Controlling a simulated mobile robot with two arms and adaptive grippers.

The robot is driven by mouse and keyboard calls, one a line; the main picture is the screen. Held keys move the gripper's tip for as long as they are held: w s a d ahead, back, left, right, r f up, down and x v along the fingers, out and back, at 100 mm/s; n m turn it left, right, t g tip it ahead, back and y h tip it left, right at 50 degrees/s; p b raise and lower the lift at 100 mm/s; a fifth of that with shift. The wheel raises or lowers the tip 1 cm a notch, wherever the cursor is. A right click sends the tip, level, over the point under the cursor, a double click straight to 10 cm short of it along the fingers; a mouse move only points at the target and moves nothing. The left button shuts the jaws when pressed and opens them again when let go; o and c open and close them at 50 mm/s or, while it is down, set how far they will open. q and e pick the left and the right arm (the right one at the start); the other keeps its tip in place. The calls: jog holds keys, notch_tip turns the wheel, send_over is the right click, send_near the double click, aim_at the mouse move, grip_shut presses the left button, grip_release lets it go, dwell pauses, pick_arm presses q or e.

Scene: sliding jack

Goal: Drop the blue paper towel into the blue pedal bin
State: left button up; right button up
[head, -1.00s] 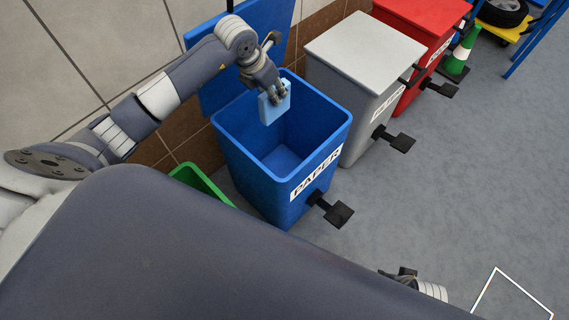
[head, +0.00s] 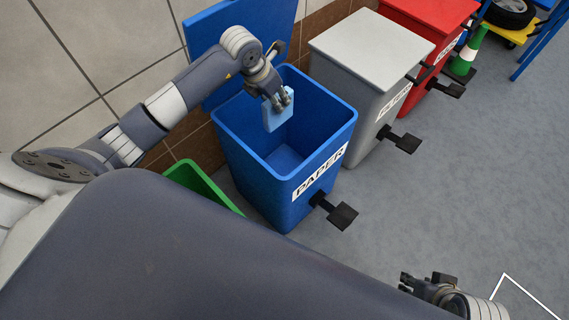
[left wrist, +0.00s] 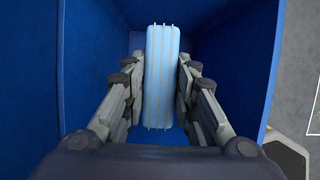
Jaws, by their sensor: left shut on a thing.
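The light-blue paper towel (head: 277,114) is a folded pad held upright in my left gripper (head: 281,98). It also shows in the left wrist view (left wrist: 161,75), squeezed between both fingers. The blue pedal bin (head: 333,157), labelled PAPER, stands with its lid (head: 246,35) raised at the back. The towel hangs over the open mouth of the bin, and the wrist view looks down between its blue walls. My right gripper (head: 428,282) is at the lower right, far from the bin; its fingers are too small to judge.
A grey bin (head: 365,55) with its lid closed stands right behind the blue bin. A red bin (head: 425,18) and a green cone (head: 467,52) are farther back. A green bin (head: 197,182) is partly hidden at the front left. The floor at right is clear.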

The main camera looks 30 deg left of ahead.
pick_arm(q)
jog(key=o, duration=1.1)
jog(key=v, duration=1.2)
